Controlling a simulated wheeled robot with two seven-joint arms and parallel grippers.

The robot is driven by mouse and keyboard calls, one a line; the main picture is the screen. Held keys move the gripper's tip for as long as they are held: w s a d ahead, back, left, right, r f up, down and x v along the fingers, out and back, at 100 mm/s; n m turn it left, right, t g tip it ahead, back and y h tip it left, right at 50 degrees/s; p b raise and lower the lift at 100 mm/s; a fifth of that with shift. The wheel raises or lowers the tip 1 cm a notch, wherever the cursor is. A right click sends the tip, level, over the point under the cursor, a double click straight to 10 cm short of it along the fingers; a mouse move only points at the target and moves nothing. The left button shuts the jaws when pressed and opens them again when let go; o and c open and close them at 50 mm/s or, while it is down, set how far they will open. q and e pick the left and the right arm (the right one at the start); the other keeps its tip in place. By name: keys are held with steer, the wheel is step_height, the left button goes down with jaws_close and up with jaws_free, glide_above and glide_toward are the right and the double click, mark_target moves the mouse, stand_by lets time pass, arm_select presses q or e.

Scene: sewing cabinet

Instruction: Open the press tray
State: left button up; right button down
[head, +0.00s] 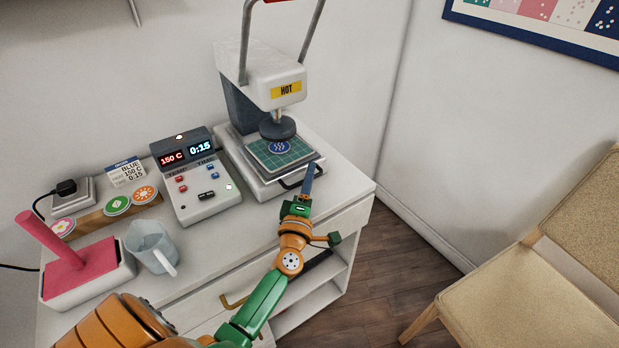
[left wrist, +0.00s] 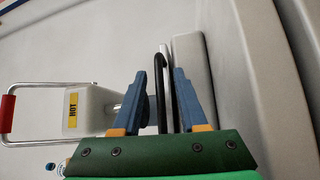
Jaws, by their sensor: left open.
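The heat press (head: 287,85) stands at the back of the cabinet top with its yellow HOT label and raised lever. Its press tray (head: 309,158) lies low in the base, with a green grid mat and a round blue patch on it. A black handle (head: 288,184) sticks out at the tray's front. My left gripper (head: 309,172) is at the handle's right end, pointing at the press. In the left wrist view the open blue fingers (left wrist: 160,82) stand on either side of the black handle (left wrist: 161,105), with gaps visible. My right gripper is out of view.
A control box (head: 195,178) reading 150 C and 0:15 stands left of the press. A clear mug (head: 150,244), a pink-handled tool (head: 70,262) and round patches (head: 117,205) are farther left. A chair (head: 530,290) stands at the right on the floor.

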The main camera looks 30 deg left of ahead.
arm_select(q)
jaws_close()
stand_by(1.4)
